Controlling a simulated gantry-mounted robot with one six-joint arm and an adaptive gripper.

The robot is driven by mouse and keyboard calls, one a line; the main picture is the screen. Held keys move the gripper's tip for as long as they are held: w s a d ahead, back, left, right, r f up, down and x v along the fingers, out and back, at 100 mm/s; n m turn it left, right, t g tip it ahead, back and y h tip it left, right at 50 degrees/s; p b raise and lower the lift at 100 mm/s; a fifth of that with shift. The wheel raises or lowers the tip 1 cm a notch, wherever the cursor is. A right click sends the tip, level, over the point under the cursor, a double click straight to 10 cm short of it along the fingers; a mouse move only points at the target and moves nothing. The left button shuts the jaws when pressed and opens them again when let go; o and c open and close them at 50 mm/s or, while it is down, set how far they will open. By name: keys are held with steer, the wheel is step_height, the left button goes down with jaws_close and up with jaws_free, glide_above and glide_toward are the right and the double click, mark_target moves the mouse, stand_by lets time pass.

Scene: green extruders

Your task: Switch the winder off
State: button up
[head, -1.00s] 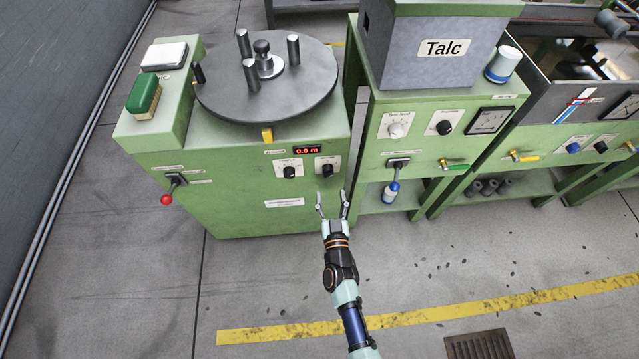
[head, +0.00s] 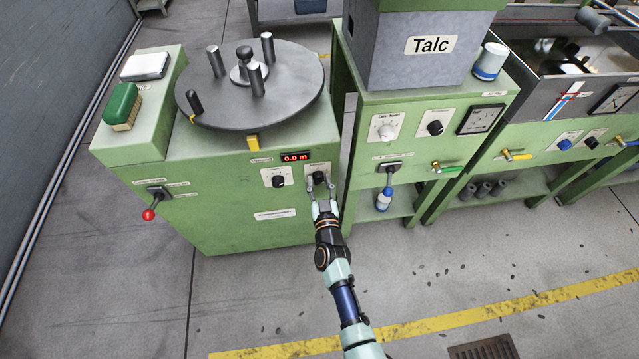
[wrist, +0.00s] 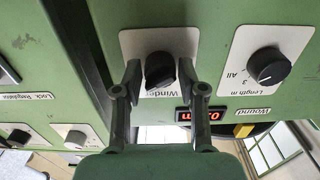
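The winder (head: 225,215) is the green cabinet on the left with a dark round turntable (head: 245,100) on top. Its black Winder knob (wrist: 160,70) sits on a white plate in the wrist view; in the head view the knob (head: 318,177) is partly covered by my fingers. My gripper (head: 320,187) is at the front panel, fingers apart, one on each side of the knob. In the wrist view my gripper (wrist: 158,85) has a finger left and right of the knob, with no clear contact visible. The red display (head: 295,156) reads 0.0 m.
A second knob, Length (wrist: 268,65), is close beside the Winder knob. A red-ended lever (head: 152,205) is at the cabinet's left front. The talc unit (head: 425,120) stands just right of the winder. The floor in front is open.

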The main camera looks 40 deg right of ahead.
jaws_close()
steer(key=shift+r+n+p, duration=0.1)
steer(key=shift+n+p, duration=0.25)
steer(key=shift+n, duration=0.15)
steer(key=shift+r+n+p, duration=0.1)
steer(key=shift+n+p, duration=0.65)
steer(key=shift+n, duration=0.25)
steer(key=n+p, duration=0.1)
steer(key=n, duration=0.1)
steer(key=shift+n, duration=0.3)
steer(key=n+p, duration=0.2)
steer(key=n, duration=0.4)
steer(key=shift+n, duration=0.4)
steer(key=o, duration=0.5)
jaws_free()
